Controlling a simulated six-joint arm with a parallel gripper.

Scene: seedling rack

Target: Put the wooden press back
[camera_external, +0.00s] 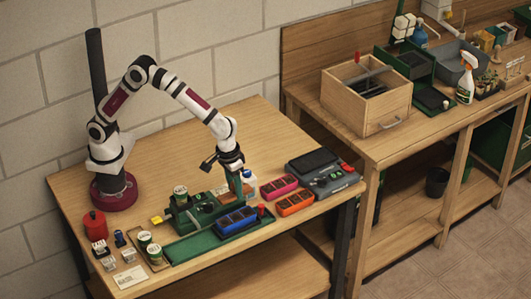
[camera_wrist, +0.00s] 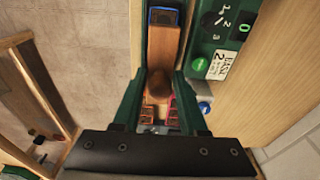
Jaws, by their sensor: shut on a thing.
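The wooden press shows in the wrist view as a long brown block (camera_wrist: 163,48) with a round knob (camera_wrist: 158,83) at its near end. My gripper (camera_wrist: 158,94) is shut on the knob, one green finger on each side. The far end of the block reaches toward a blue tray (camera_wrist: 164,16); whether they touch cannot be told. In the external view my gripper (camera_external: 235,184) points down beside the green station (camera_external: 180,250), behind the blue tray (camera_external: 237,220). The press is small and mostly hidden there.
A pink tray (camera_external: 279,187) and an orange tray (camera_external: 296,204) lie right of my gripper. A dark console (camera_external: 322,173) stands beyond them. A bottle (camera_external: 249,181) is close by my gripper. A red canister (camera_external: 94,223) and small pots stand at the left. Bare tabletop lies behind the station.

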